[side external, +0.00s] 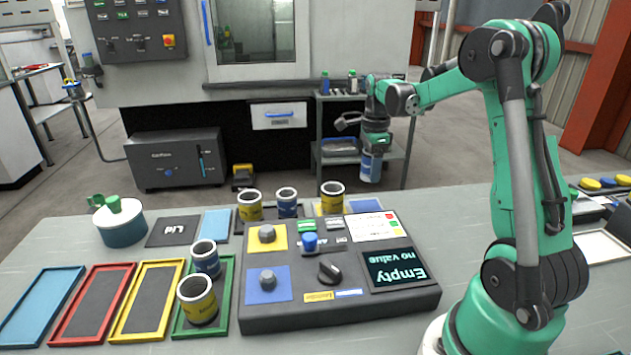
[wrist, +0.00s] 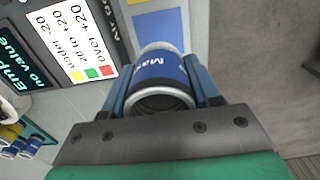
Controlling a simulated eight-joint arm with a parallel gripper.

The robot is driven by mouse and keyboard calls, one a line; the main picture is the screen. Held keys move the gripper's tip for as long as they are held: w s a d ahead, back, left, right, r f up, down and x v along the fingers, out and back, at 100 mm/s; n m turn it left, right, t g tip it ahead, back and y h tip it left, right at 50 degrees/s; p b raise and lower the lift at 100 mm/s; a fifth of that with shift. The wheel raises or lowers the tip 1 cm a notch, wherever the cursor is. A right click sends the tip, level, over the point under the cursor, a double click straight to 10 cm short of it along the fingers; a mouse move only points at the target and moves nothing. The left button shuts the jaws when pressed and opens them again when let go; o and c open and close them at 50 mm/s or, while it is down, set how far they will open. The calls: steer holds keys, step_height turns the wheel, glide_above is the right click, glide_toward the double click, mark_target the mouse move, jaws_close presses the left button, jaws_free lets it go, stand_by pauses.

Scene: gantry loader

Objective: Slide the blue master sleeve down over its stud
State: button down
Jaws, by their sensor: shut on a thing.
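My gripper (side external: 374,148) is shut on the blue master sleeve (side external: 370,167), a metal ring with a blue band, held upright in the air past the bench's back edge. In the wrist view the sleeve (wrist: 160,68) sits between my two blue fingers (wrist: 161,92), with the letters "Ma" showing. The grey stud on the blue plate (side external: 267,281) stands bare on the front left of the dark gauge box (side external: 340,305). Another stud stands on the yellow plate (side external: 267,235) behind it. The sleeve is apart from both, to their right and behind.
Several blue- and yellow-banded rings stand behind the box (side external: 287,203) and in the green tray (side external: 226,287). Empty blue, red and yellow trays lie at left. A blue button (side external: 310,242) and dark knob (side external: 330,270) rise from the box. The display (side external: 398,268) reads "Empty no value".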

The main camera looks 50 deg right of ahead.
step_height(320, 180, up, 11)
steer(key=n, duration=0.6)
glide_above(267, 274)
step_height(267, 274, down, 7)
steer(key=shift+d, duration=0.1)
steer(key=shift+f, duration=3.9)
steer(key=shift+f, duration=0.2)
